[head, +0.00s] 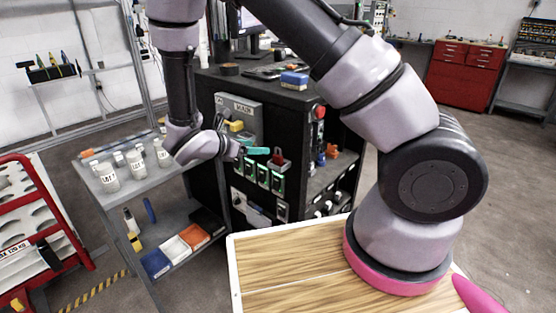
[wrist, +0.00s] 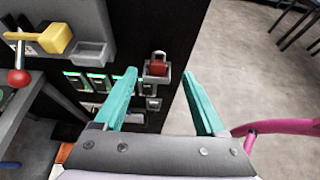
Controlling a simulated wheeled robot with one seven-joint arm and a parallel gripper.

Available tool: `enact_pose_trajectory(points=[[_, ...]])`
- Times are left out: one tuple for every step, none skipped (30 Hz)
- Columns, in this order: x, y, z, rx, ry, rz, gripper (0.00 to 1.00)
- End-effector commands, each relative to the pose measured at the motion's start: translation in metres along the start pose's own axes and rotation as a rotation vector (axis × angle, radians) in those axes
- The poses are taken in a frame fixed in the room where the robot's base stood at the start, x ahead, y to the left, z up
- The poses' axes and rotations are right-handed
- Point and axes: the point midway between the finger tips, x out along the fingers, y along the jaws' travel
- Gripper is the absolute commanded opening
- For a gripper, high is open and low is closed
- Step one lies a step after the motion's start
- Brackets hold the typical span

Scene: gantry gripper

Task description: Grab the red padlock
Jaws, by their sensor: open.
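The red padlock (wrist: 158,67) sits in a small grey holder (wrist: 160,79) on the side of the black cabinet. It also shows in the head view (head: 278,158), just right of my gripper's fingertips. My gripper (wrist: 163,76) is open and empty, with teal fingers. In the wrist view the padlock appears between the two fingertips, nearer the left one, and beyond them. It looks apart from both fingers. In the head view my gripper (head: 263,151) is seen from the side, and its far finger is hard to make out.
A grey panel with a yellow handle (head: 236,126) is left of the padlock. Green-lit switches (head: 263,175) sit below it. A red knob (wrist: 18,77) shows at the left. A grey shelf cart (head: 135,183) holds white bottles (head: 108,177).

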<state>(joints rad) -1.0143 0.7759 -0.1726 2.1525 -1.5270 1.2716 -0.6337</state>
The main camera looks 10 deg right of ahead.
Motion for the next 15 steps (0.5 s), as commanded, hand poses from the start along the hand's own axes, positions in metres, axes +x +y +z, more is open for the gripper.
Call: enact_pose_trajectory(points=[[0.007, -0.001, 0.001, 0.0, -0.002, -0.004, 0.72], [0.011, -0.001, 0.001, 0.001, -0.002, -0.005, 0.72], [0.017, -0.001, 0.001, 0.0, -0.001, -0.005, 0.72], [0.022, -0.001, 0.001, 0.0, 0.0, -0.006, 0.72], [0.027, -0.002, 0.001, 0.001, 0.0, -0.007, 0.72], [0.034, -0.001, 0.0, 0.001, 0.0, -0.006, 0.72], [0.038, -0.001, 0.0, 0.001, 0.001, -0.006, 0.72], [0.043, -0.001, 0.0, 0.002, 0.0, -0.006, 0.72], [0.047, -0.001, 0.0, 0.003, 0.001, -0.005, 0.72], [0.049, -0.001, 0.0, 0.002, 0.001, -0.005, 0.72], [0.051, -0.001, 0.0, 0.002, 0.002, -0.004, 0.72], [0.054, -0.001, 0.0, 0.003, 0.002, -0.004, 0.72], [0.056, -0.001, 0.0, 0.003, 0.002, -0.004, 0.72], [0.058, -0.001, -0.001, 0.003, 0.002, -0.005, 0.72], [0.062, 0.0, -0.001, 0.004, 0.001, -0.006, 0.72]])
